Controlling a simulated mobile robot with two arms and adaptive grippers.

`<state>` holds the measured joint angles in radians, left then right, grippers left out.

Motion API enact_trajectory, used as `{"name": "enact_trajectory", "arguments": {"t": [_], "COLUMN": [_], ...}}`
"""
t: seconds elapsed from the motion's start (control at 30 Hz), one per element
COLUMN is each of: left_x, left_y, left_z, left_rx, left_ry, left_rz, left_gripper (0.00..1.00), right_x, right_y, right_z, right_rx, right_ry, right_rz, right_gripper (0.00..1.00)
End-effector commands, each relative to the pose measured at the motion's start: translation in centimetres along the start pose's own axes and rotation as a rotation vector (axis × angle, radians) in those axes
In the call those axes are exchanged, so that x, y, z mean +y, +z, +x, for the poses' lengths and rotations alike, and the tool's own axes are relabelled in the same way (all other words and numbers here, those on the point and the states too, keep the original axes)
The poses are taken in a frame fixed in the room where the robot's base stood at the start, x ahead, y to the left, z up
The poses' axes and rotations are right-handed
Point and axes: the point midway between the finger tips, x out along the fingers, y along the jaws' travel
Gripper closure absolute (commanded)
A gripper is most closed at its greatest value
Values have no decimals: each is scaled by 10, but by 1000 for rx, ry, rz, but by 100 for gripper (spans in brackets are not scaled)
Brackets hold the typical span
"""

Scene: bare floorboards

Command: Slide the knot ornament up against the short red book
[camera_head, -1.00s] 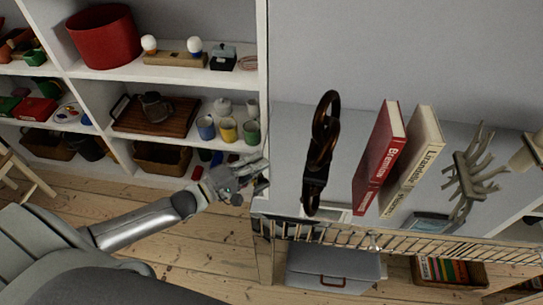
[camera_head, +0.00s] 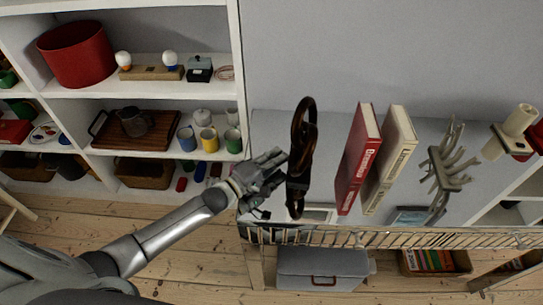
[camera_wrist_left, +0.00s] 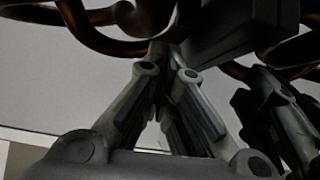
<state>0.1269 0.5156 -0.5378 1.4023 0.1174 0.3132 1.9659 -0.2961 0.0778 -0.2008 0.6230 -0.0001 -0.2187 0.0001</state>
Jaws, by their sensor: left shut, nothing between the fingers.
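The knot ornament (camera_head: 302,150) is a dark brown, twisted upright shape on the grey shelf top, left of the books. The short red book (camera_head: 358,160) stands upright to its right, with a clear gap between them. My left gripper (camera_head: 280,168) is shut and empty at the left side of the ornament, at or very near its surface; whether it touches I cannot tell. In the left wrist view the shut fingers (camera_wrist_left: 168,65) point at the ornament's dark loops (camera_wrist_left: 95,35). My right gripper is not in view.
A cream book (camera_head: 392,158) stands against the red book's right side. A branching ornament (camera_head: 447,170) and a cream object (camera_head: 510,132) stand farther right.

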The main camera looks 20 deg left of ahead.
Motion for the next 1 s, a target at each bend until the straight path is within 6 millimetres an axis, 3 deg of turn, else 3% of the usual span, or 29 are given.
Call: {"name": "enact_trajectory", "arguments": {"t": [0.27, 0.7, 1.0], "left_x": [0, -1, 0], "left_y": [2, 69, 77], "left_z": [2, 68, 77], "left_rx": [0, -1, -1], "left_ry": [1, 3, 1], "left_rz": [-1, -4, 0], "left_gripper": [100, 100, 100], "right_x": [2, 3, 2], "right_y": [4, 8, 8], "right_z": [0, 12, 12], "right_rx": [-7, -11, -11], "right_ry": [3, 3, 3], "right_rz": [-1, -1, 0], "right_gripper": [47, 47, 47]}}
